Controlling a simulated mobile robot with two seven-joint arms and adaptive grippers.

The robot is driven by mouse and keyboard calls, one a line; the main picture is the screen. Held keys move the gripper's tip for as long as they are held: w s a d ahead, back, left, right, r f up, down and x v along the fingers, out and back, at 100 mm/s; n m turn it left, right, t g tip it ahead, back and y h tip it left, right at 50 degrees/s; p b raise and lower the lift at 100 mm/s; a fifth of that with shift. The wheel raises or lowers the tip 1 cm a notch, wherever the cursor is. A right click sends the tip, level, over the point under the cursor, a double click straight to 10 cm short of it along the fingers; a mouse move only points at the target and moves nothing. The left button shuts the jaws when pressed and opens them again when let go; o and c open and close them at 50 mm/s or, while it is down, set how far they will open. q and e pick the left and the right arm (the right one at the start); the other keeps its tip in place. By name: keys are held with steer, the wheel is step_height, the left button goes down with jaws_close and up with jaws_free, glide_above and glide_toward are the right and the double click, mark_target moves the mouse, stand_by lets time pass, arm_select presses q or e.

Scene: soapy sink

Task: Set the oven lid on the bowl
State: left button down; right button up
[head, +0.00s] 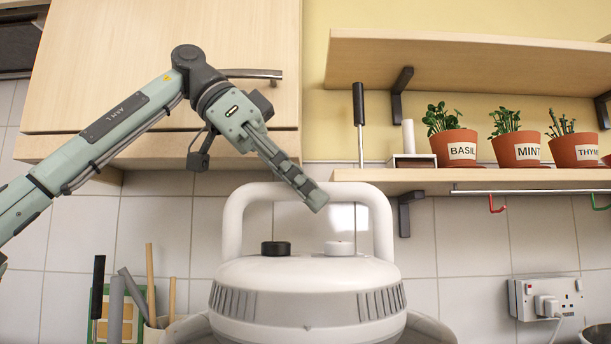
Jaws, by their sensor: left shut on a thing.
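The white oven lid (308,285) fills the lower middle of the head view, upright and close to me. It has a tall loop handle, a black knob, a white knob and vent slots on its sides. My left gripper (314,199) comes down from the upper left and is shut on the top bar of the handle. The lid's bottom edge runs out of the picture. I see no bowl, so I cannot tell what is under the lid. My right gripper is not in view.
Behind are a wooden cupboard (165,65) and a shelf (470,180) with pots of basil (455,148), mint (517,150) and thyme (575,152). Utensils (150,285) stand at lower left. A plugged-in socket (545,299) is at lower right. Tiled wall shows right of the lid.

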arm_select(q)
steer(key=c, duration=1.8)
jaws_free()
steer(key=o, duration=0.4)
steer(key=shift+d, duration=0.1)
steer(key=shift+o, duration=0.2)
steer(key=v, duration=0.4)
steer(key=shift+a+r, duration=0.25)
steer(key=shift+r, duration=0.05)
steer(key=a, duration=1.2)
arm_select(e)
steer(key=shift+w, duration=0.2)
arm_select(q)
steer(key=shift+s+a, duration=0.1)
steer(key=shift+a, duration=0.05)
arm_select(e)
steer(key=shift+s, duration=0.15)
